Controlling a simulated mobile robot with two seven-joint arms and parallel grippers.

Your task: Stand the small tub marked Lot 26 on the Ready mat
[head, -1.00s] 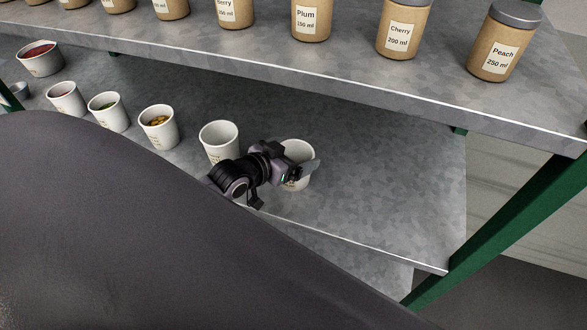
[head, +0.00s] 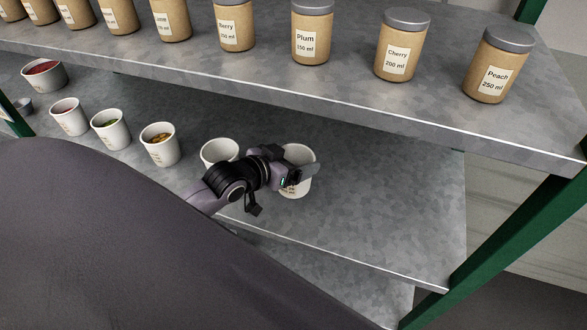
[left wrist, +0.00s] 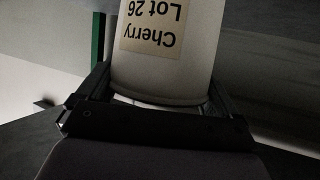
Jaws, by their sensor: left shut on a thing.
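The white tub (head: 299,189) is at the right end of the row in the lower shelf bay. In the left wrist view the tub (left wrist: 195,68) carries a label reading "Cherry Lot 26", upside down. My left gripper (head: 297,177) is shut on it, with a finger on either side. The tub looks upright; whether its base touches the shelf I cannot tell for sure. The Ready mat is not seen in any view. My right gripper is not in view.
Several white tubs, one with yellow contents (head: 160,150), stand left on the lower shelf (head: 390,210); an empty-looking tub (head: 220,148) is close to my gripper. The upper shelf (head: 400,110) with lidded jars overhangs. A green post (head: 500,235) stands right. Shelf right of the tub is clear.

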